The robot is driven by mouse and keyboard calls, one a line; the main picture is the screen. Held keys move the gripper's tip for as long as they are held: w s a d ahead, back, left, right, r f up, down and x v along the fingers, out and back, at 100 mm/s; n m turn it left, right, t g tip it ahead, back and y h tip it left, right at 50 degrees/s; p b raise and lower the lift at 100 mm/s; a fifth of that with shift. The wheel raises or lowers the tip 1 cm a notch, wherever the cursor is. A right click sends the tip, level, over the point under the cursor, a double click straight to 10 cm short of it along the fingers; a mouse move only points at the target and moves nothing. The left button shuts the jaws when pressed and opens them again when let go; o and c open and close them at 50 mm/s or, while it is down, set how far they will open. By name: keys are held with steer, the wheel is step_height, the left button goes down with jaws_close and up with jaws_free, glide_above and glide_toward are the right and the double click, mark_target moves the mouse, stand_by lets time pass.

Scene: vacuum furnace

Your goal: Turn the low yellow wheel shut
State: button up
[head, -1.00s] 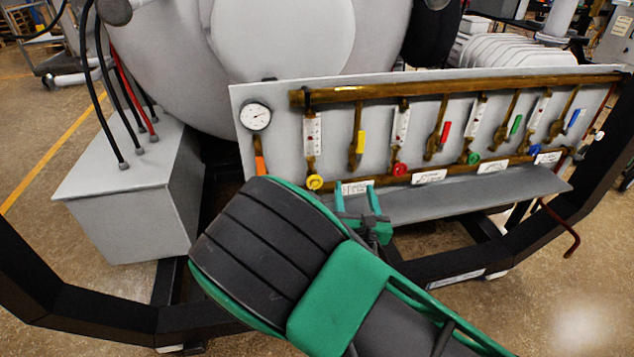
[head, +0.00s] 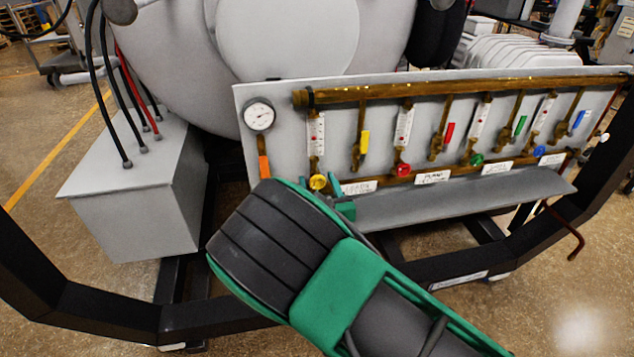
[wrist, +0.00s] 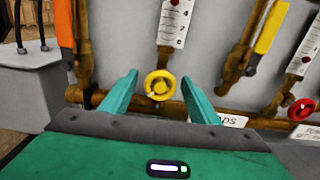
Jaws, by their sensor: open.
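The low yellow wheel (head: 318,182) sits at the foot of the leftmost flow gauge on the grey panel. In the wrist view the yellow wheel (wrist: 160,85) shows as a small ring with a hub, between the two green fingers. My gripper (wrist: 160,92) is open, one finger left and one right of the wheel, with space on both sides. No touch shows; I cannot tell how deep the fingertips reach. In the head view my gripper (head: 338,205) is mostly hidden behind my own arm, just below and right of the wheel.
A yellow lever (head: 365,142) and a red wheel (head: 403,170) are right of the wheel. An orange handle (head: 263,167) is to its left, beneath a round dial (head: 259,116). A brown pipe (wrist: 240,118) runs behind the fingers. A grey shelf (head: 460,198) juts out below.

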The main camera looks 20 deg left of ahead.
steer(key=shift+w+a, duration=0.25)
steer(key=shift+w, duration=0.1)
steer(key=shift+c, duration=0.4)
